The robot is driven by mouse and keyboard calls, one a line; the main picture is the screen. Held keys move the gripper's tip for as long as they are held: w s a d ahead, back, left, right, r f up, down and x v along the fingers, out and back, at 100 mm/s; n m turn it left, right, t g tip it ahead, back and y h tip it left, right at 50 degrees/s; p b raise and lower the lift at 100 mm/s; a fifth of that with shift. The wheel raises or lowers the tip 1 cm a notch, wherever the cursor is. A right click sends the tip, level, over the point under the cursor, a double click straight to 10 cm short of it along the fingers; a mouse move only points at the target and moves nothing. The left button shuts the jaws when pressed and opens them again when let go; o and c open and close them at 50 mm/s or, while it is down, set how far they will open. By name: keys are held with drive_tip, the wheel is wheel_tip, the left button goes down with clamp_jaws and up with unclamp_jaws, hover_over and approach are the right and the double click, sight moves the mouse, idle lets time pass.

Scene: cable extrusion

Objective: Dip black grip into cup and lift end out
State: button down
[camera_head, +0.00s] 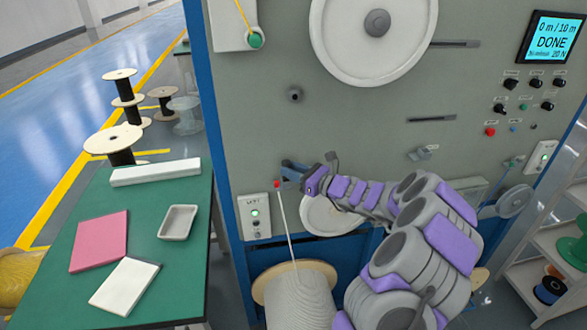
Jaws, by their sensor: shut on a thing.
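My gripper (308,184) is at the end of my grey and purple arm, low in front of the machine panel, just above a pale round wheel (335,216). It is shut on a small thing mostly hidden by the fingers. A short dark grey piece (332,157) sticks up just behind the gripper; I cannot tell if it is the black grip or part of the machine. A pale cable (285,222) with a red tip (277,184) rises from a large wound spool (300,300), left of my gripper. I cannot make out a cup.
A green table (190,275) at left holds a grey tray (178,222), a pink pad (100,242), a white pad (124,286) and a white bar (155,172). The machine's screen (551,38) reads DONE. A shelf (550,240) stands at right. Empty spools stand behind the table.

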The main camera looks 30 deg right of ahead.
drive_tip(key=shift+d+f, duration=0.1)
drive_tip(key=shift+d, duration=0.05)
idle(0.3)
drive_tip(key=shift+f, duration=0.3)
idle(0.5)
drive_tip(key=shift+r+p, duration=0.15)
drive_tip(key=shift+p, duration=0.2)
drive_tip(key=shift+r+p, duration=1.85)
drive_tip(key=shift+r, duration=0.25)
